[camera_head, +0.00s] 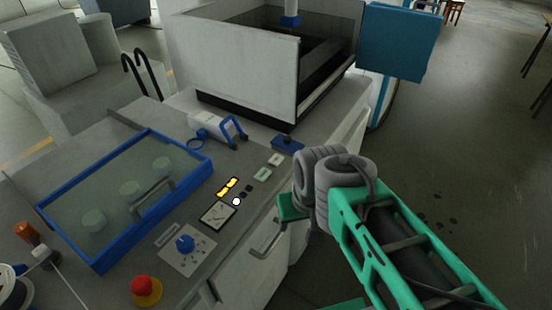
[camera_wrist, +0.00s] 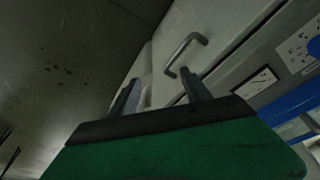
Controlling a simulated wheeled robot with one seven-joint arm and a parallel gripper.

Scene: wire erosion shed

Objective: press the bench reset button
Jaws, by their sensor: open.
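The bench's control panel carries several controls in the head view: a round white button (camera_head: 236,201), two small pale rectangular buttons (camera_head: 269,167), small dark buttons (camera_head: 249,188) and a red mushroom button (camera_head: 146,290) on a yellow base. I cannot read which one is the reset button. My gripper (camera_wrist: 159,77) is open and empty in the wrist view, pointing at the bench's front face. In the head view my arm reaches in from the lower right; its green end is beside the bench's front edge, right of the panel, with the fingers mostly hidden.
A drawer handle (camera_head: 268,240) sticks out of the bench front; it also shows close to the fingers in the wrist view (camera_wrist: 187,52). A blue-framed tray (camera_head: 100,263), a blue knob (camera_head: 185,243) and a meter (camera_head: 217,216) are on the bench. Open floor lies right.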

